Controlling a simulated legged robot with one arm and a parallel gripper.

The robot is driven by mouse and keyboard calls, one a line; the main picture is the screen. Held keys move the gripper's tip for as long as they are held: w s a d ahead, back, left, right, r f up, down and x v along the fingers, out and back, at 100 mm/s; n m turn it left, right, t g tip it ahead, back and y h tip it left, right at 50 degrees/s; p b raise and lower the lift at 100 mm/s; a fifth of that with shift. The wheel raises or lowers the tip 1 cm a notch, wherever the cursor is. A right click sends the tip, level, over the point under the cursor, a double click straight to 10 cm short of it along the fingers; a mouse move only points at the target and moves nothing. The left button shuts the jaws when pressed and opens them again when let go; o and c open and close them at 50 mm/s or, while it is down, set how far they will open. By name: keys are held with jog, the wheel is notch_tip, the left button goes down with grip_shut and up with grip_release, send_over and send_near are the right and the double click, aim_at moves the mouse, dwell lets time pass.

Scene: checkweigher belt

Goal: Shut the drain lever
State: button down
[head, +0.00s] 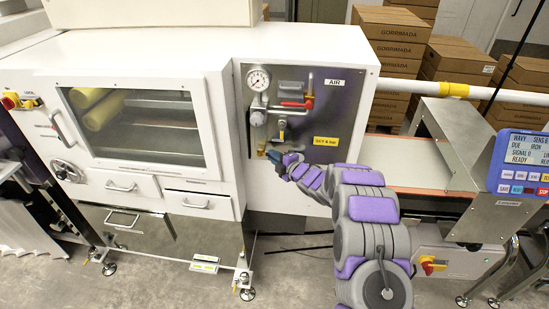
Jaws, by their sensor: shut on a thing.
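The steel air panel (345,112) is on the right front of the white machine. A small yellow lever (273,156) shows at the panel's lower left, taken as the drain lever; it is mostly hidden by my gripper. My gripper (281,160) is at this lever, shut on it, with my purple and grey arm reaching in from the lower right. The lever's exact angle cannot be told.
Above are a pressure gauge (258,79), a red-handled valve (297,104) and a small yellow-handled valve (282,125). A yellow label (326,141) is to the right. The belt (405,176) and a blue display unit (524,160) stand further right.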

jog(key=shift+f, duration=0.25)
jog(key=a+f+m+t+h+b, duration=0.2)
jog(key=m+t, duration=0.5)
jog(key=m, duration=0.4)
jog(key=a+f+m+t+h+b, duration=0.1)
jog(key=a+f+m+t+h, duration=0.2)
jog(key=m+t, duration=0.4)
jog(key=shift+a+f+m+t+h+b, duration=0.4)
jog(key=shift+m+h, duration=0.7)
jog(key=shift+m, duration=1.6)
jog(key=shift+d+f, duration=0.1)
jog(key=shift+d, duration=0.05)
